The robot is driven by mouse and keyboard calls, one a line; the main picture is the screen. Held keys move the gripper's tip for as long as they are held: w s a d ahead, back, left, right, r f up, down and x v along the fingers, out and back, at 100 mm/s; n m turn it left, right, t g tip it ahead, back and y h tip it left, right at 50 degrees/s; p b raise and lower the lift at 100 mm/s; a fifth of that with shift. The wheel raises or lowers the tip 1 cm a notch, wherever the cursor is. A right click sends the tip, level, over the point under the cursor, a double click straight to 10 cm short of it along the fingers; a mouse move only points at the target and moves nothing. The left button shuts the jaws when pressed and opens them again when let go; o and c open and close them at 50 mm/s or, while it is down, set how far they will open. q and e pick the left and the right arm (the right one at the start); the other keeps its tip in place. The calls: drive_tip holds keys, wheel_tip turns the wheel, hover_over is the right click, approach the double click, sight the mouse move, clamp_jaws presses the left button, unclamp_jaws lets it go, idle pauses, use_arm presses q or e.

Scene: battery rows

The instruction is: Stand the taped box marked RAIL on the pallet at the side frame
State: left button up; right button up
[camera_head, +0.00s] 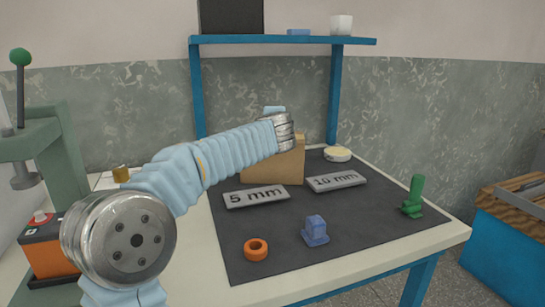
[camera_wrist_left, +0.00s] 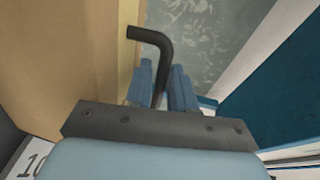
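No taped box marked RAIL, pallet or side frame can be made out. A plain tan block (camera_head: 290,168) stands on the dark mat, partly hidden by my left arm; no marking or tape shows on it. Its tan side fills the left of the left wrist view (camera_wrist_left: 70,60). My left gripper (camera_wrist_left: 162,70) is beside it, with its blue fingers closed around a black bent rod (camera_wrist_left: 150,34), like a hex key. The rod's bend sticks out past the fingertips. In the head view my left fingers are hidden behind the wrist. My right gripper is not in view.
The dark mat (camera_head: 280,236) bears a 5 mm plate (camera_head: 256,196), a 10 mm plate (camera_head: 336,181), an orange ring (camera_head: 256,250), a blue part (camera_head: 315,231), a green part (camera_head: 413,198) and a round tape (camera_head: 338,154). A blue shelf frame (camera_head: 335,95) rises behind.

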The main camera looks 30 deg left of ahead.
use_arm(q)
clamp_jaws()
drive_tip(key=shift+f, duration=0.1)
idle(0.9)
drive_tip(key=shift+r, duration=0.2)
